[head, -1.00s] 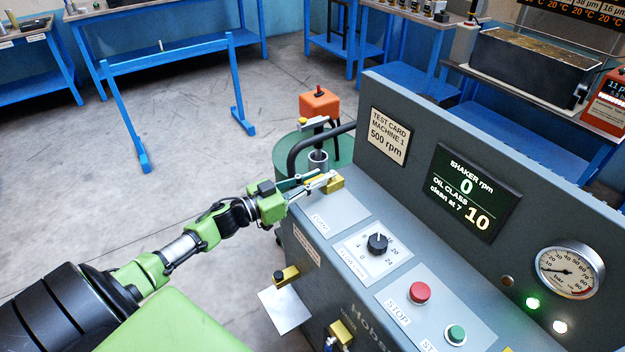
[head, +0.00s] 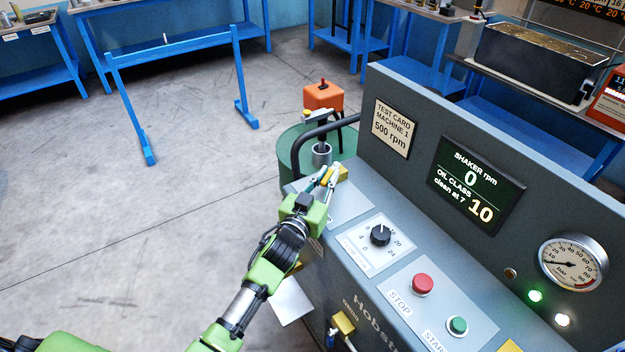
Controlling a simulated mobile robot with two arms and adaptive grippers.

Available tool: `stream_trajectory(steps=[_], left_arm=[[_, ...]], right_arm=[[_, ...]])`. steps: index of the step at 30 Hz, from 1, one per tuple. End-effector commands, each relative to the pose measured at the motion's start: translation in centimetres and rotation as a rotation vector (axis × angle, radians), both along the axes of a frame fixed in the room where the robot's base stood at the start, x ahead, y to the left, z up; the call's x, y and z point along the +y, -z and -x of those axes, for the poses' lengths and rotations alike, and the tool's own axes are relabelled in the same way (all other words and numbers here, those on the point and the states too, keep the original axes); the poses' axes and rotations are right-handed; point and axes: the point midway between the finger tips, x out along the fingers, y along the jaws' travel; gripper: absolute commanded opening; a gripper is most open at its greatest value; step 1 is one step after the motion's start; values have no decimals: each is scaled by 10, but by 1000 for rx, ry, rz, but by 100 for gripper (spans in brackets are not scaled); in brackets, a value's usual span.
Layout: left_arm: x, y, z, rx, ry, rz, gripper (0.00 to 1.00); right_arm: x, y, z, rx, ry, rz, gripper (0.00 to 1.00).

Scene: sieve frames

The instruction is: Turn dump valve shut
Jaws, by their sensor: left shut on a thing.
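The dump valve (head: 342,172) is a small yellow-brass block at the far left end of the grey console top, beside its white label plate. My left gripper (head: 326,178) is shut on the valve's lever, close to the block, with its fingers pointing up and away. The gripper covers most of the lever and part of the label, so the lever's exact angle is hard to tell. My right gripper is not in view.
The console panel carries a black dial (head: 380,235), a red stop button (head: 423,284) and a green start button (head: 457,325). A bent black rail (head: 300,146) and a green drum (head: 287,150) stand just behind the valve. Open floor lies to the left.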

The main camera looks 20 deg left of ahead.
Motion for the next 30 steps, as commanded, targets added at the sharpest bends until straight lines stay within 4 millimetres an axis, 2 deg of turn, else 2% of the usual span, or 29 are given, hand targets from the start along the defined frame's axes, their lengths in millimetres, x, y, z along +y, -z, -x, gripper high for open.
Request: stream_trajectory(steps=[7,24,25,26,30], left_arm=[[-5,1,1,0,-66,4,0],[-6,0,1,-1,-87,0,0],[-6,0,1,-1,-87,0,21],[-5,0,1,-1,-87,0,29],[-5,0,1,-1,-87,0,31]], right_arm=[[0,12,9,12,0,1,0],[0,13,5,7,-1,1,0],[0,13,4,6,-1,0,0],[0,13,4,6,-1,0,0],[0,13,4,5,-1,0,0]])
